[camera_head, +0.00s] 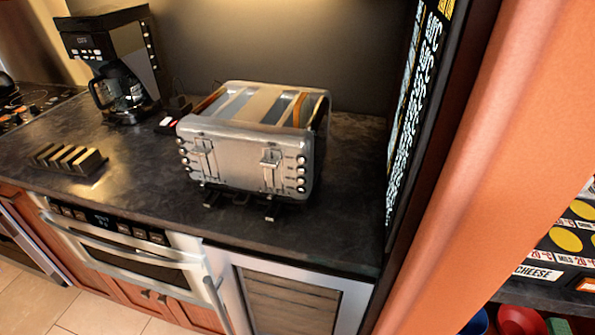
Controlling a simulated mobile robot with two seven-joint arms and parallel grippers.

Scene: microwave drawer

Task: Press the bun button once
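A silver four-slot toaster (235,149) stands upright on the dark countertop (345,185). Its front faces me and carries a left lever (204,158) and a right lever (271,160). A column of small round buttons (301,172) with tiny labels runs down the right edge of the front. A second column of buttons (184,155) runs down the left edge. The labels are too small to read, so I cannot tell which is the bun button. Neither of my grippers shows in the head view.
A black coffee maker (112,60) stands at the back left. A slotted dark holder (68,159) lies on the counter's left. A steel-fronted drawer appliance (140,256) is below the counter. A dark panel and an orange wall (480,150) bound the right side.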

